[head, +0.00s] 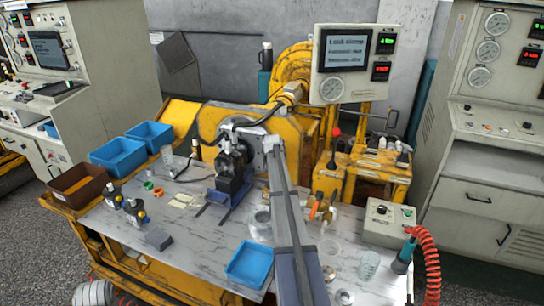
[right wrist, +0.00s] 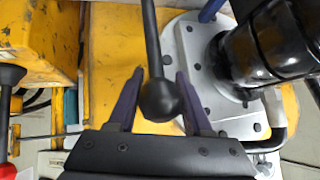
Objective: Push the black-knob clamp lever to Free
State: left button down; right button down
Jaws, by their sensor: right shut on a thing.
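The black-knob clamp lever (right wrist: 159,98) shows in the right wrist view as a dark rod running up from a round black knob. My right gripper (right wrist: 159,82) has a finger on each side of the knob and is shut on it. In the head view my right arm comes up from the bottom centre to the grey plate on the yellow machine (head: 312,128); its fingers and the held knob cannot be made out there. A black motor (head: 232,178) stands in a blue fixture just left of the arm's far end. My left gripper is not in view.
A display panel (head: 345,60) rises above the machine. Blue bins (head: 115,157), a blue tray (head: 248,264) and a control box (head: 388,223) sit on the bench (head: 195,262).

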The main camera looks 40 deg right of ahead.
jog(key=shift+d, duration=0.15)
jog(key=shift+c, duration=1.7)
grip_release()
jog(key=shift+r, duration=0.1)
jog(key=p+v, duration=0.5)
jog(key=v, duration=0.2)
jog(key=shift+s+a+r, duration=0.15)
jog(key=shift+s+a, duration=0.05)
